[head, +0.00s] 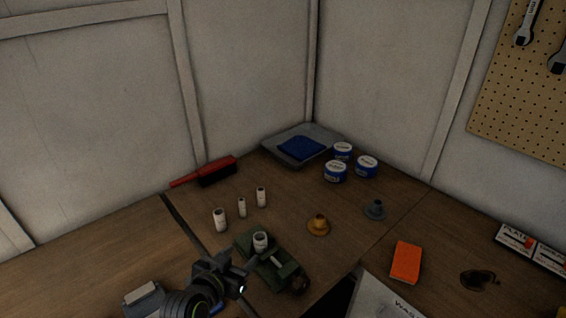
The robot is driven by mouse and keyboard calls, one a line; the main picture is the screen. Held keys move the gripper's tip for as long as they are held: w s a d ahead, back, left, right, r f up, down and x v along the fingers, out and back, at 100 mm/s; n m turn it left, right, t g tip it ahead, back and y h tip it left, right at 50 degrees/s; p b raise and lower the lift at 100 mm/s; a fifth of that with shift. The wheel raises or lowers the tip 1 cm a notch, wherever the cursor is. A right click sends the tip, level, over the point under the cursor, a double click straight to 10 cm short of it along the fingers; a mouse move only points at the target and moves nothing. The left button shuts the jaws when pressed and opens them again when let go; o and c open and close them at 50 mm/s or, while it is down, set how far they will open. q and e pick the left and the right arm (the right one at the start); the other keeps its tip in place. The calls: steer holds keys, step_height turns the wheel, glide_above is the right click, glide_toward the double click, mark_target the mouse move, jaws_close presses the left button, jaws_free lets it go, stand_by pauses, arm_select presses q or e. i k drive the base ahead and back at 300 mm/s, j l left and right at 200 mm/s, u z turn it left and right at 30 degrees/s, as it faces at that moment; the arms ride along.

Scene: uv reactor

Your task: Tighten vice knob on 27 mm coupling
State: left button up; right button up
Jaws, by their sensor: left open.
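A small green vice (288,270) stands on the wooden bench in the lower middle of the head view. A short pale coupling (260,240) stands upright at the vice; the picture is too small to show how firmly its jaws hold it. A dark round part that looks like the vice knob (298,286) is at the vice's near right end. My left gripper (243,272) is open, just left of the vice, and covers part of its near left side. I cannot tell whether it touches the vice. My right gripper is not in view.
Several pale cylinders (241,208) stand behind the vice. A brass flanged part (318,225), a grey one (375,210) and an orange block (406,262) are to the right. Blue-and-white tins (335,172), a grey tray (286,151) and a red-handled brush (205,172) are at the back.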

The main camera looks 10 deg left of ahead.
mark_target(300, 285)
steer(key=k+l, duration=0.25)
steer(key=k, duration=0.2)
steer(key=k+l, duration=0.3)
steer(key=k, duration=0.2)
